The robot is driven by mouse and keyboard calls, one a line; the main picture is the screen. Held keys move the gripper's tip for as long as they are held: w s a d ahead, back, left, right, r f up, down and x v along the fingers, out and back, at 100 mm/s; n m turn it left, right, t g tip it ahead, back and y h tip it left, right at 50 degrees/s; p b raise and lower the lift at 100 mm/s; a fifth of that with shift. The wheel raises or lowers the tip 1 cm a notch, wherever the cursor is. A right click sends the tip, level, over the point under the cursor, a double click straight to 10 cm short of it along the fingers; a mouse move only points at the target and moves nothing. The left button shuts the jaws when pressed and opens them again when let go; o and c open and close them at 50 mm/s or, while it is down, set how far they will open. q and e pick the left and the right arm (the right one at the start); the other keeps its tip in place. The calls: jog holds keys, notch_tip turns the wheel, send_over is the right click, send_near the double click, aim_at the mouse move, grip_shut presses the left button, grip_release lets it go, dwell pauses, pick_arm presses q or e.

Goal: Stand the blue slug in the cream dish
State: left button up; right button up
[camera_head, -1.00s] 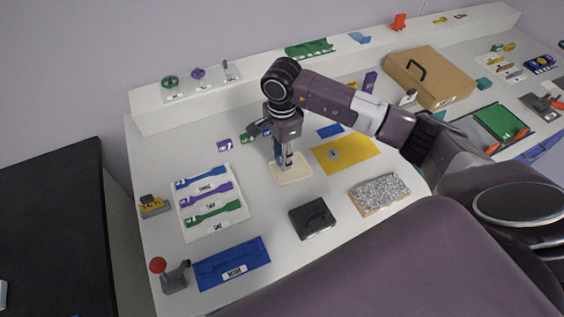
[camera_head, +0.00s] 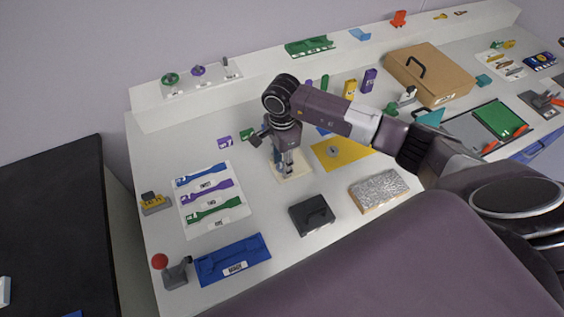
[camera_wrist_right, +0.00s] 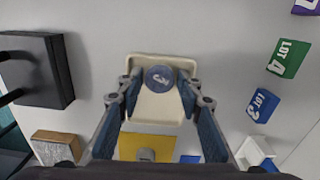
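The cream dish (camera_wrist_right: 155,103) lies on the white table and also shows in the head view (camera_head: 304,175). The blue slug (camera_wrist_right: 160,78) shows as a round blue face with a pale mark, over the dish's far part in the right wrist view. It seems to stand upright in the dish; contact with the dish floor cannot be seen. My right gripper (camera_wrist_right: 159,90) points down over the dish, fingers on either side of the slug. A narrow gap shows between the slug and each fingertip, so the gripper looks open. It also shows in the head view (camera_head: 288,168). My left gripper is out of view.
A yellow mat (camera_head: 345,154) lies right of the dish, a black box (camera_head: 311,214) in front, and a speckled block (camera_head: 377,191) at front right. Lot tags, including a green one (camera_wrist_right: 289,58) and a blue one (camera_wrist_right: 262,105), lie close by. A white specimen card (camera_head: 226,220) is left.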

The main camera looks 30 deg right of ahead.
jog(key=shift+r, duration=0.25)
notch_tip(320, 180, up, 12)
jog(key=b, duration=0.2)
jog(key=shift+b, duration=0.35)
jog(key=shift+f, duration=0.1)
